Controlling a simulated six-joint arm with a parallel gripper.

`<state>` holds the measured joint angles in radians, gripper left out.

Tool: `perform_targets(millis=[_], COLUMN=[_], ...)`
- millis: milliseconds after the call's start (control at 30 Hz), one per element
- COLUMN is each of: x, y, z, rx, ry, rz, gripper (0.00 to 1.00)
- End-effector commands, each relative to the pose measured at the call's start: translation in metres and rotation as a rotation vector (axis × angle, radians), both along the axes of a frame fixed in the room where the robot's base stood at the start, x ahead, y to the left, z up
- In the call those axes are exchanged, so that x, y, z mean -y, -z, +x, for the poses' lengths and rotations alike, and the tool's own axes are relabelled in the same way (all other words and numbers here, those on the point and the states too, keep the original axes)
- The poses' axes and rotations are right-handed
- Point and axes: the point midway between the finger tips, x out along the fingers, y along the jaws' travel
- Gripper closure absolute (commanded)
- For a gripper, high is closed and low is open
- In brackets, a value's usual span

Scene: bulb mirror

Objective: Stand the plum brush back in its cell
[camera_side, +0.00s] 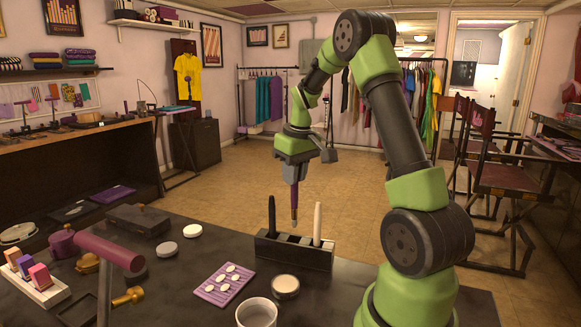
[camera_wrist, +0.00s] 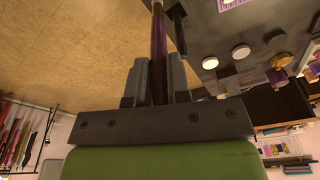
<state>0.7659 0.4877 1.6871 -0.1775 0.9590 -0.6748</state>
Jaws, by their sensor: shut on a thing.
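The plum brush (camera_side: 294,203) hangs upright from my gripper (camera_side: 293,174), its pale tip pointing down. My gripper is shut on it; in the wrist view the brush (camera_wrist: 159,45) runs between the two fingers (camera_wrist: 158,85). A dark rack (camera_side: 292,252) with a row of cells stands on the table below. A black brush (camera_side: 271,216) stands in its left end and a white one (camera_side: 317,222) towards its right. Between them are open cells. In the side view the plum brush's tip is above the rack's middle, apart from it; its depth relative to the rack is hard to tell.
On the dark table (camera_side: 200,270) lie a purple pad (camera_side: 222,285) with pale ovals, a round tin (camera_side: 285,286), a white cup (camera_side: 257,313) and a plum roller-like form (camera_side: 110,251) at the left.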

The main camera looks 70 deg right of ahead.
Motion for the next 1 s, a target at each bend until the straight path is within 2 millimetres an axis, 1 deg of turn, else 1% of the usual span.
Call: perform_targets(millis=[33,200,600,800,1000], x=[-0.001,-0.001,-0.001,-0.001,-0.001], y=[0.006,0.024,0.064,0.074,0.077], z=[0.000,0.000,0.000,0.000,0.000], rx=[-0.003,-0.003,-0.002,-0.001,0.000], ry=[0.000,0.001,0.001,0.001,0.001], rz=[0.003,0.004,0.003,0.002,0.001], gripper=[1.00,1.00,1.00,1.00,1.00])
